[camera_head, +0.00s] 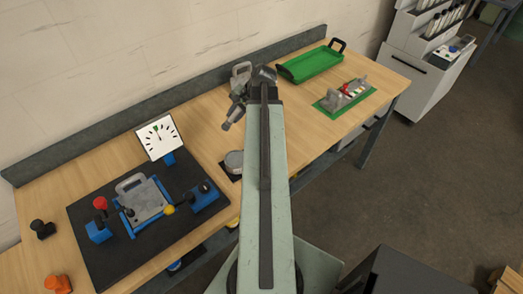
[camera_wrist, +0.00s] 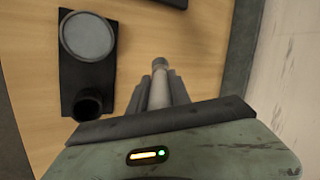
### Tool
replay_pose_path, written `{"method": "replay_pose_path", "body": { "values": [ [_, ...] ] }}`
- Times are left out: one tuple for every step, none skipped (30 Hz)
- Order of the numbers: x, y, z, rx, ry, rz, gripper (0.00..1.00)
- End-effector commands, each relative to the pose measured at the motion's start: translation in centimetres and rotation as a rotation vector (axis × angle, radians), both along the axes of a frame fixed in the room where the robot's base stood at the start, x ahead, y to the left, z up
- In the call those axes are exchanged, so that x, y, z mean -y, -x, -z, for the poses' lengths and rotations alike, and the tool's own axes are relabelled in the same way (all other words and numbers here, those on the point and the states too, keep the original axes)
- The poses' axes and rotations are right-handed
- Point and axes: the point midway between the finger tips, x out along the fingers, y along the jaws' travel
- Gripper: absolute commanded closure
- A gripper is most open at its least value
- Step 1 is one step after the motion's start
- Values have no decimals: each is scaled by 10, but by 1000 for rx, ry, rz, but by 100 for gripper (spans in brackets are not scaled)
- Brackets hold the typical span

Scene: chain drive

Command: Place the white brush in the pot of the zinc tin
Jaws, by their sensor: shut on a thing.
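My gripper (camera_wrist: 161,82) is shut on a pale grey-white rod, the white brush (camera_wrist: 158,92), which sticks out beyond the dark fingers with a darker grey end. In the head view my gripper (camera_head: 236,111) is above the table, with the brush end (camera_head: 226,125) pointing down and left. The zinc tin (camera_wrist: 88,36) is round and grey and sits on a black base left of the gripper in the wrist view. A round black pot (camera_wrist: 88,104) with a dark opening is on the same base. The tin (camera_head: 234,161) is also beside my arm in the head view. The brush is apart from the pot.
A black mat (camera_head: 98,262) with blue fixtures, a grey plate and levers lies at the left. A white dial (camera_head: 158,137) stands behind it. A green tray (camera_head: 309,64) and green board (camera_head: 325,108) are at the right. A wall edging (camera_head: 100,132) runs behind.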

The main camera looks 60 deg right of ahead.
Motion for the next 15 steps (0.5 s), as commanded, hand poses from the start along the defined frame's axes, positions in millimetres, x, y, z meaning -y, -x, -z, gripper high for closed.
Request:
{"method": "replay_pose_path", "body": {
  "values": [
    [4, 11, -10, -59, 3, 7, 100],
    [7, 20, -12, -104, 7, 13, 100],
    [11, 33, -15, -171, 12, 24, 100],
    [14, 44, -17, -223, 17, 34, 100],
    [17, 55, -19, -273, 22, 45, 100],
    [22, 69, -23, -338, 28, 62, 100],
    [25, 79, -25, -383, 34, 73, 100],
    [27, 88, -27, -422, 39, 85, 100],
    [30, 97, -29, -464, 43, 98, 100],
    [31, 103, -30, -488, 48, 106, 100],
    [33, 107, -31, -506, 50, 112, 100],
    [33, 110, -30, -522, 52, 118, 100],
    [34, 112, -30, -528, 53, 119, 100],
    [34, 112, -29, -530, 54, 120, 100],
    [34, 112, -26, -530, 54, 120, 100]
  ]
}}
